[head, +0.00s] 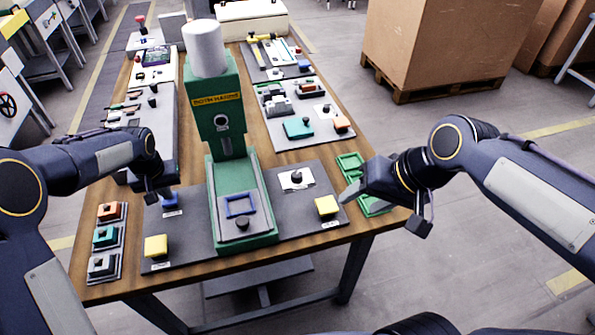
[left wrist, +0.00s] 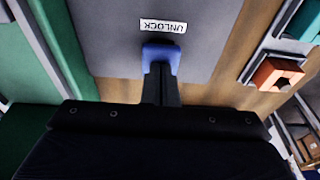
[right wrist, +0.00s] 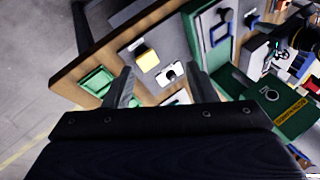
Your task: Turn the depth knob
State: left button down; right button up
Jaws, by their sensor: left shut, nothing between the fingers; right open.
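The depth knob, which I take to be the small black knob on a white plate (head: 296,183), stands on the grey panel right of the green machine. Its plate also shows between my fingers in the right wrist view (right wrist: 171,74). My right gripper (head: 350,190) is open and empty, to the right of the knob and apart from it. My left gripper (head: 157,193) is shut with nothing between its fingers. Its tips are at the blue button (left wrist: 162,56) beside the UNLOCK label (left wrist: 163,26); whether they touch it I cannot tell.
The green machine (head: 226,120) stands mid-table with a blue square frame (head: 240,206) on its bed. Yellow buttons sit at the panel's left (head: 155,246) and right (head: 326,206). Green trays (head: 349,161) lie at the right edge. Several coloured blocks stand front left.

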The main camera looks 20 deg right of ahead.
pick_arm(q)
jog(key=shift+f, duration=0.1)
pick_arm(e)
jog(key=w+m+g+h, duration=0.15)
jog(key=w+m, duration=0.25)
jog(key=w, duration=0.9)
jog(key=m+g+h, duration=0.2)
jog(key=m, duration=0.1)
send_over(297, 174)
notch_tip(297, 174, down, 8)
jog(key=r, duration=0.1)
notch_tip(297, 174, down, 12)
jog(key=shift+r, duration=0.15)
jog(key=c, duration=1)
